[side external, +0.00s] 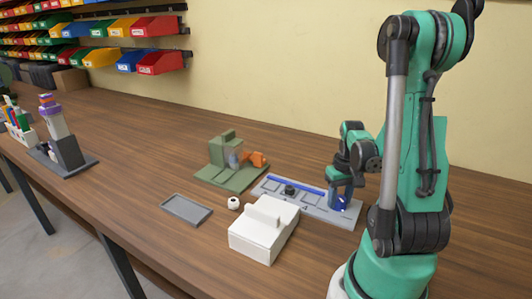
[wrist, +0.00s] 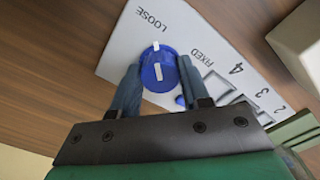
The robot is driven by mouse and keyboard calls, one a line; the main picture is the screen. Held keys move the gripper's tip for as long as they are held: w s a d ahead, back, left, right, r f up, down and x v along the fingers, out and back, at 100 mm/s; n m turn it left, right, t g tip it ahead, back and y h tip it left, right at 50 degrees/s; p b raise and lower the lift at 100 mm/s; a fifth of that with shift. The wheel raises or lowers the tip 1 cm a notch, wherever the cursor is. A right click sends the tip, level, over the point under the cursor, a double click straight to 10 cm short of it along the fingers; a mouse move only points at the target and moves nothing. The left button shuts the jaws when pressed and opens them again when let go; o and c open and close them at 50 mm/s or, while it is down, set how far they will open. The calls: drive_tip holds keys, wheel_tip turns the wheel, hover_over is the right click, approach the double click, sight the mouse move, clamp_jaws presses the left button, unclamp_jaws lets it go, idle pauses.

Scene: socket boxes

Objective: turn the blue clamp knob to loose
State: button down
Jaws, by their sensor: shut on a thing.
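The blue clamp knob (wrist: 166,82) sits on a light grey panel (wrist: 185,28) and has white marks on its top and upper edge. The word LOOSE is printed above the knob in the wrist view, and FIXED to its upper right. The white marks line up roughly up and down in that view, the upper one on the LOOSE side. My gripper (wrist: 158,66) has one finger on each side of the knob and is shut on it. In the side view my gripper (side external: 340,187) points down over the panel's right end, with the knob (side external: 342,204) partly hidden.
The panel has numbered slots and a blue bar (side external: 293,184). A white box (side external: 262,240) stands in front of it, and a green fixture (side external: 222,160) with an orange part stands behind left. A grey tray (side external: 187,209) and small white round part (side external: 233,203) lie left.

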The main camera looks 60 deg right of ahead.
sight(340, 198)
drive_tip(key=shift+c, duration=2.1)
unclamp_jaws()
drive_tip(key=shift+r, duration=2.8)
